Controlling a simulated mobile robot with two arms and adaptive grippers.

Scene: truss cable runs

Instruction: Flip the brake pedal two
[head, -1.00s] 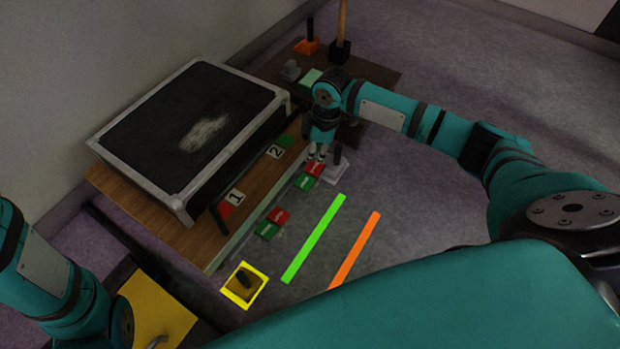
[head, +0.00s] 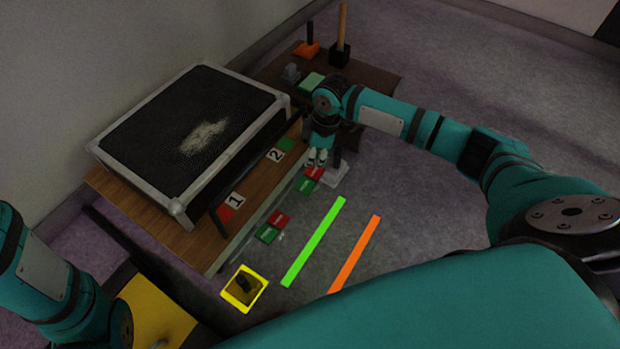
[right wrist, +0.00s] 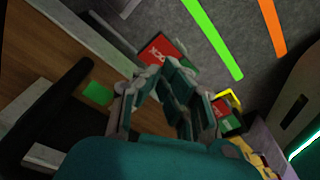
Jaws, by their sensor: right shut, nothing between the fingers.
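Brake pedal two (head: 306,185), a small plate with a red half and a green half, is on the floor by the bench edge, near the card marked 2 (head: 275,155). My right gripper (head: 317,162) points down just above its red end, its fingers closed and empty. In the right wrist view the fingertips (right wrist: 167,75) are beside a red lettered face (right wrist: 165,50); I cannot tell whether they touch it. A similar red and green pedal (head: 268,234) lies nearer, by the card marked 1 (head: 236,201). My left arm shows at the left, its gripper out of view.
A black case with a metal frame (head: 200,72) sits on the wooden bench (head: 180,237). A grey base with a dark post (head: 335,177) stands right of pedal two. Green (head: 314,240) and orange (head: 355,255) strips and a yellow-framed square (head: 257,300) mark the floor.

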